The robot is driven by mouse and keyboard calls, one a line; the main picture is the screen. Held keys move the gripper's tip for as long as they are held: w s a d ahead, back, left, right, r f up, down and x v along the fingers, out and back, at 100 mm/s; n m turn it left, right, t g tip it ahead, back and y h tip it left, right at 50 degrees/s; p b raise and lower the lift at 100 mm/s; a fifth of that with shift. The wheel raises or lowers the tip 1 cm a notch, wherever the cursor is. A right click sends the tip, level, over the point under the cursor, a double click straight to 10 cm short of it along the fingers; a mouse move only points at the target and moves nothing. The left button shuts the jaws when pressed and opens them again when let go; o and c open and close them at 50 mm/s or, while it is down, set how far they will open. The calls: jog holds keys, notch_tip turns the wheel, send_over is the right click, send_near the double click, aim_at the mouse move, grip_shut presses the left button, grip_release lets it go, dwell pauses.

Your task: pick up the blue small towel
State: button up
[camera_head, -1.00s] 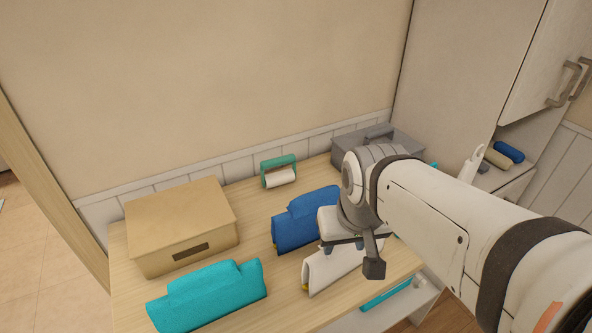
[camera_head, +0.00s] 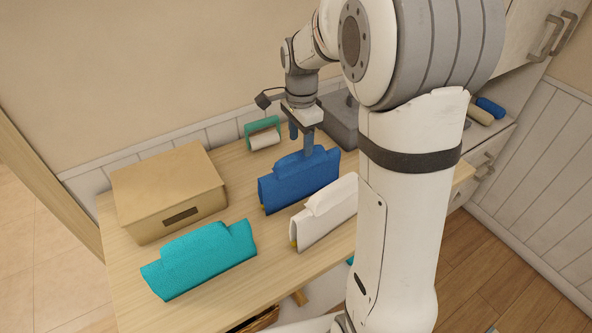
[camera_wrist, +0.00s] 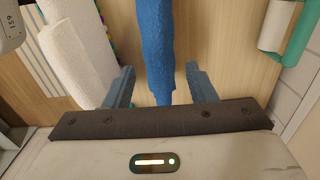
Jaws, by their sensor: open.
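The blue small towel (camera_head: 300,182) hangs folded over a low stand on the wooden table, between the white towel and the back wall. In the wrist view the blue towel (camera_wrist: 157,45) runs down the middle, and its near end lies between my two fingers. In the wrist view my gripper (camera_wrist: 163,84) is open, with one finger on each side of the towel and a gap beside each. I cannot tell how far below the fingertips the towel is.
A tan box (camera_head: 168,188) is at left. A green holder with a white roll (camera_head: 264,137) and a grey box (camera_head: 340,118) stand behind.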

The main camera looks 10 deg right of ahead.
aim_at(301, 152)
jog(key=f, duration=0.3)
jog(key=f+p, duration=0.1)
jog(key=f, duration=0.2)
jog(key=shift+s+f, duration=0.2)
jog(key=shift+f, duration=0.1)
grip_shut()
